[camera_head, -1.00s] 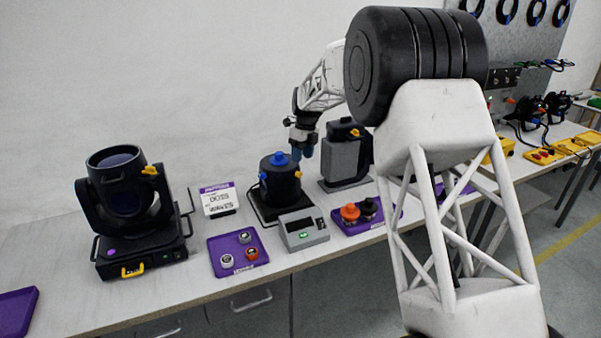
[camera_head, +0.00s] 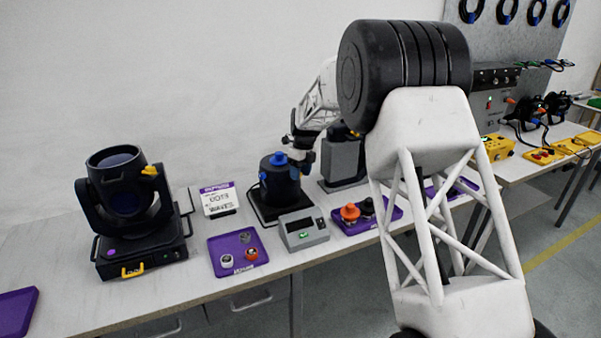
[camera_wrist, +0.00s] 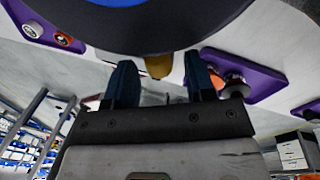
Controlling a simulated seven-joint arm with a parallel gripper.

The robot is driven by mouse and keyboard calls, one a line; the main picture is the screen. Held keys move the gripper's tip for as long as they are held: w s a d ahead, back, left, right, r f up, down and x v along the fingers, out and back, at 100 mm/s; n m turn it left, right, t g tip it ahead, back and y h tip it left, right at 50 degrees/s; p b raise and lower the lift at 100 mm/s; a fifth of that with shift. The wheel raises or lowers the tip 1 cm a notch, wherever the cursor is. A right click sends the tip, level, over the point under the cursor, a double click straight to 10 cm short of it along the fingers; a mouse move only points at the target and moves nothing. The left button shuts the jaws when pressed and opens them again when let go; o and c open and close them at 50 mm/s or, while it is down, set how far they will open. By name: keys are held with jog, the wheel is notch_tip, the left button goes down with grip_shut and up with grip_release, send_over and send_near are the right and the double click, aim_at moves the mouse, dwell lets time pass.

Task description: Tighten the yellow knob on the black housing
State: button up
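The black housing (camera_head: 277,194) stands on a dark base on the bench and has a blue knob (camera_head: 279,159) on top. In the wrist view the housing (camera_wrist: 190,33) fills the top edge. The yellow knob (camera_wrist: 158,66) sticks out from its side there. My gripper (camera_head: 304,166) is beside the housing's right side and hides that knob in the head view. In the wrist view my gripper (camera_wrist: 158,72) is open, its dark blue fingers on either side of the yellow knob, with a gap visible on each side.
A grey box (camera_head: 303,232) with a display stands in front of the housing. A purple tray (camera_head: 224,243) holds small knobs; another purple tray (camera_head: 346,226) holds orange and black ones. A grey and black unit (camera_head: 343,160) stands close behind my gripper. A black lamp (camera_head: 122,200) stands left.

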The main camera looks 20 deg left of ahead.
grip_shut()
jog(key=shift+w, duration=0.1)
jog(key=shift+w+d+g+y, duration=0.15)
jog(key=shift+g+y, duration=0.35)
jog(key=shift+g, duration=0.8)
jog(key=shift+w+f+g+y, duration=0.15)
jog(key=shift+g+y, duration=0.35)
jog(key=shift+g, duration=1)
jog(key=shift+o, duration=0.3)
grip_release()
